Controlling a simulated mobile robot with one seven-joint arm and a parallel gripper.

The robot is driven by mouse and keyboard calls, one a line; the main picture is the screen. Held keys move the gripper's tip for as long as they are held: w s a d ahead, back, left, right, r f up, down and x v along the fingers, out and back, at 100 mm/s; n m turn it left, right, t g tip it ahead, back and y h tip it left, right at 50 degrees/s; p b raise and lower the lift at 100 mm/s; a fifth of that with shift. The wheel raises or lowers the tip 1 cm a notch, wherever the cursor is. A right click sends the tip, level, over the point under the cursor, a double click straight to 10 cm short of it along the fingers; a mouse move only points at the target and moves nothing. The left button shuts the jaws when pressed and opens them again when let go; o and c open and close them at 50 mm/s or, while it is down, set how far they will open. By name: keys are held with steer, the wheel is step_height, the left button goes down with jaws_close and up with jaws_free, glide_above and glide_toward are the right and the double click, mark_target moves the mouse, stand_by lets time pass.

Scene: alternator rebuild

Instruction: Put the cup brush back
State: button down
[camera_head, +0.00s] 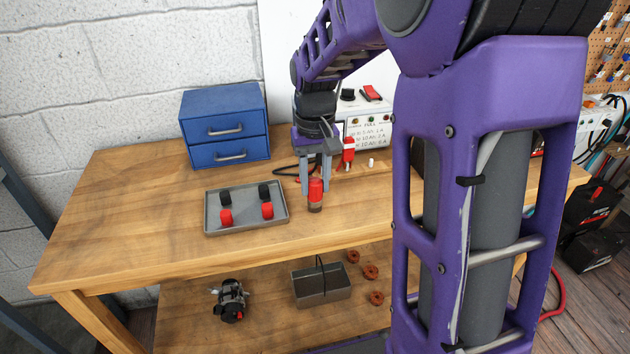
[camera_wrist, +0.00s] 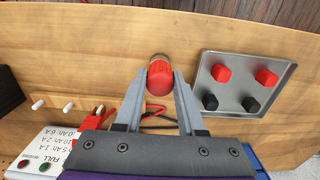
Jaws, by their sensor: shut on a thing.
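The cup brush (camera_head: 315,188), as I take it, is a small upright piece with a red top and a brownish-grey lower part. My gripper (camera_head: 315,183) points down over the bench, with its two grey fingers closed on the sides of the red top. In the wrist view the red top of the cup brush (camera_wrist: 160,80) sits between the fingertips (camera_wrist: 160,75). The brush is at or just above the bench top, right of the tray; I cannot tell whether it touches the wood.
A grey metal tray (camera_head: 241,229) holds two black and two red pieces. A blue drawer cabinet (camera_head: 223,127) stands behind it. A charger box (camera_head: 368,131), a red clamp (camera_head: 348,151) and cables lie behind my gripper. The bench (camera_head: 110,205) is clear at left and front.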

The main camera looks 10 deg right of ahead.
mark_target(315, 181)
steer(key=c, duration=0.5)
jaws_free()
steer(key=shift+f, duration=0.1)
step_height(315, 181, up, 12)
steer(key=p, duration=0.2)
steer(key=shift+p, duration=0.35)
